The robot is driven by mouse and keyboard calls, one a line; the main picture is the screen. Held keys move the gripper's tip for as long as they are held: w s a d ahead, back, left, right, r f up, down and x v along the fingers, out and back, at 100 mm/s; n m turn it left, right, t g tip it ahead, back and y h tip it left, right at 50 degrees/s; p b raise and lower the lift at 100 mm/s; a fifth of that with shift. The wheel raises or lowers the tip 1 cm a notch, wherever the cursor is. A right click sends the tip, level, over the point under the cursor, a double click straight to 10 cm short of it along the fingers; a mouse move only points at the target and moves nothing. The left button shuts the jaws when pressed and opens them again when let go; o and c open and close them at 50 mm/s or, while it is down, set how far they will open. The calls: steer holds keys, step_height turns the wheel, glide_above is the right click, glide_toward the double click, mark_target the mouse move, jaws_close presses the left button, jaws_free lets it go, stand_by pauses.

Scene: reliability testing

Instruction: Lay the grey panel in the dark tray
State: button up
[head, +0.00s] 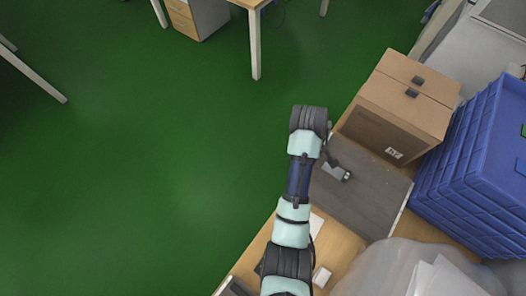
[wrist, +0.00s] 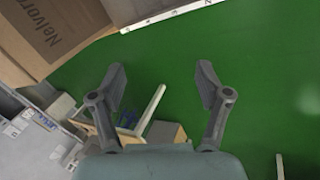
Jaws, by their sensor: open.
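My gripper (wrist: 162,80) is open and empty in the wrist view, its two fingers spread apart with green floor between them. In the head view my arm reaches up from the bottom edge and bends at the top. A flat dark grey surface (head: 365,205) with a light right edge lies on the wooden table, right of my arm. I cannot tell whether it is the panel or part of the bench. A dark object (head: 236,288), partly cut off, sits at the bottom edge; I cannot tell whether it is the tray.
A closed cardboard box (head: 402,105) stands at the grey surface's far end. Blue stacked crates (head: 480,160) stand on the right. A clear plastic bag (head: 385,268) and a small white block (head: 321,276) are near the front. Open green floor (head: 130,180) fills the left.

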steer(key=s+a+r+m+t+y, duration=0.3)
steer(key=s+a+r+m+t, duration=0.3)
steer(key=a+r, duration=1.1)
steer(key=s+t, duration=0.3)
steer(key=s, duration=0.3)
steer(key=shift+s+t+y, duration=0.2)
steer(key=shift+t+y, duration=0.1)
